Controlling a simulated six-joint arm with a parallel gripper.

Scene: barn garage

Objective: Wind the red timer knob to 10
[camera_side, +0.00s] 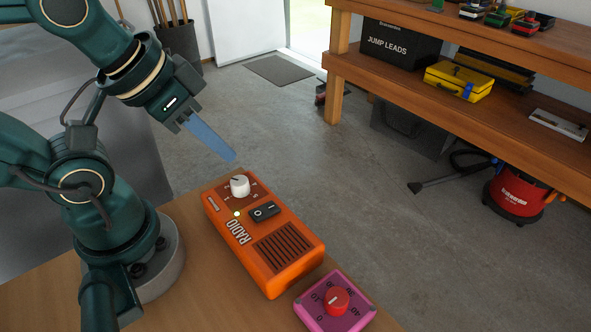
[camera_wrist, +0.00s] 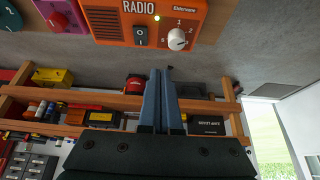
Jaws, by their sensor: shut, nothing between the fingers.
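The red timer knob (camera_side: 338,300) sits on a pink timer box (camera_side: 309,312) at the table's front edge, with dark numbers around it. A pale mark shows on the knob, but I cannot read which number it points to. In the wrist view the red knob (camera_wrist: 57,21) and pink box (camera_wrist: 43,7) are at the top left, partly cut off. My gripper (camera_side: 233,159) has blue fingers, shut and empty. It hangs in the air near the radio's white-knob end, well apart from the timer; it also shows in the wrist view (camera_wrist: 161,72).
An orange radio (camera_side: 290,278) with a white knob (camera_side: 239,185) and a black switch (camera_side: 264,211) lies between my gripper and the timer. A teal panel (camera_wrist: 9,17) with a number is beyond the timer. Wooden shelves (camera_side: 455,85) stand behind, across open floor.

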